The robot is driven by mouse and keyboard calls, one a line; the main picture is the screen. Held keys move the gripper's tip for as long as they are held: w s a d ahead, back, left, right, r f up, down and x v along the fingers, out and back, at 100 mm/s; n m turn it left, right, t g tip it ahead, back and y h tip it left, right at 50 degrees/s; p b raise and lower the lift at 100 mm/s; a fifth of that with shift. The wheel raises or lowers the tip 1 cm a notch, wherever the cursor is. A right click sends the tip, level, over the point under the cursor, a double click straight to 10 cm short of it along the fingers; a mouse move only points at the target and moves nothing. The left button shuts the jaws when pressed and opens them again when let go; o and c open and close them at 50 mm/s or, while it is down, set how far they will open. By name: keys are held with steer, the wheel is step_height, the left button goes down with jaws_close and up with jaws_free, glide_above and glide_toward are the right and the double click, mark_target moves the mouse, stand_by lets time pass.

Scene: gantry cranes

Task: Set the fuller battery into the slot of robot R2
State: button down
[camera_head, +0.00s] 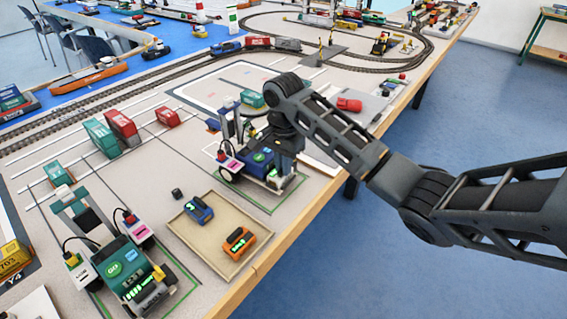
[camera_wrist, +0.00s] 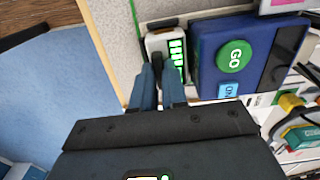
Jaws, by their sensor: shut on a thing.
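In the wrist view my gripper (camera_wrist: 159,88) has its blue fingers closed on a white and grey battery (camera_wrist: 157,46) showing several lit green bars. The battery is right beside a blue robot (camera_wrist: 209,72) with a green GO button. In the head view this blue robot (camera_head: 259,156) stands under my gripper (camera_head: 288,150); I cannot read its name or tell whether the battery is seated in a slot. A blue battery (camera_head: 198,210) and an orange battery (camera_head: 240,243), both with green bars, lie in the tan tray (camera_head: 189,238).
A green robot (camera_head: 116,262) with a GO button stands at the front left. Red and green containers (camera_head: 120,127) stand behind the tray. A small dark cube (camera_head: 177,193) lies near the tray's corner. The table's wooden edge (camera_head: 284,258) runs close along the right.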

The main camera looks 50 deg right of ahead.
steer(key=shift+f, duration=0.1)
steer(key=c, duration=1.1)
jaws_free()
step_height(320, 180, up, 8)
steer(key=shift+f+p, duration=0.1)
steer(key=shift+p, duration=0.85)
